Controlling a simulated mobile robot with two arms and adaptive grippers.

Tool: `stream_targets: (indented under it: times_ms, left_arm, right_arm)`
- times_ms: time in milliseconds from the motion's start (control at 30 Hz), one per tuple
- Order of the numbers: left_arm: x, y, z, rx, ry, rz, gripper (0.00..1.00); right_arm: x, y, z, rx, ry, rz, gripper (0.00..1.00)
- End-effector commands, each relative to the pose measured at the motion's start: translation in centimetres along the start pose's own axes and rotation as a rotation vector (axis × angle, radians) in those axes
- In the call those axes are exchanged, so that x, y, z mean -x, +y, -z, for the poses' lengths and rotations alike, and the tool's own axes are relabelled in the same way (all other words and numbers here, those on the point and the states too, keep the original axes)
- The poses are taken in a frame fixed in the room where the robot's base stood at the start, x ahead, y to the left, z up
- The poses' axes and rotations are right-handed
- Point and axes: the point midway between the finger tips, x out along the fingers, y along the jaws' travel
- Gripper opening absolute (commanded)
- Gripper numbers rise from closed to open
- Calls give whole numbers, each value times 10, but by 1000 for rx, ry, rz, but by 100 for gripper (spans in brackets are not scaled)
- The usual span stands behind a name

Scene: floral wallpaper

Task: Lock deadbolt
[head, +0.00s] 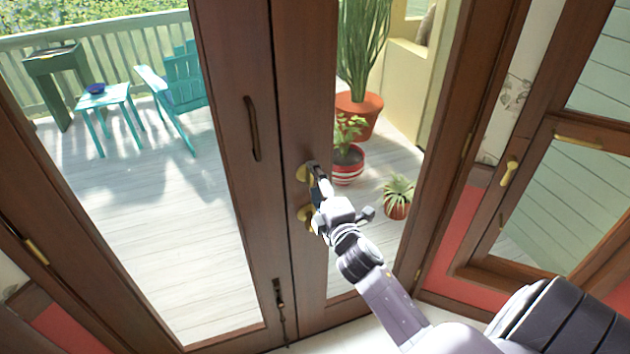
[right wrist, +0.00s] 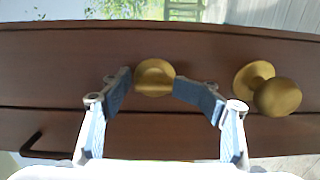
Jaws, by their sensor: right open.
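The brass deadbolt (head: 302,173) is on the stile of the right-hand wooden door, above a brass door knob (head: 304,213). The right wrist view shows the round deadbolt plate (right wrist: 154,70) with a thumb-turn bar across it. The knob (right wrist: 278,97) is to its right there. My right gripper (head: 316,174) is in front of the deadbolt, partly covering it and the knob in the head view. In the right wrist view its two blue-grey fingers (right wrist: 152,83) are spread on either side of the deadbolt, apart from the thumb-turn. My left gripper is not in view.
The glazed double doors (head: 285,120) look shut. A dark pull handle (head: 252,129) is on the left door, and a vertical bolt (head: 280,300) is low down. A wooden window with a brass latch (head: 510,173) is at the right. Potted plants stand outside behind the glass.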

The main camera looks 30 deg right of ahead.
Motion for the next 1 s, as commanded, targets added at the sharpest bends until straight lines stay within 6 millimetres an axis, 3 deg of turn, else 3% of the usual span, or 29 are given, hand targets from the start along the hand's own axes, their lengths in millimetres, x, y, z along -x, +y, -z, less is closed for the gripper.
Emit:
stream_targets:
  times_ms: [433,567,1000]
  left_arm:
    - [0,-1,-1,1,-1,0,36]
    - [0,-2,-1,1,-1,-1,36]
    - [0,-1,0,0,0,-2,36]
  right_arm:
    - [2,8,2,2,2,-14,55]
    - [10,8,2,2,3,-14,55]
    - [94,4,0,0,-1,-7,55]
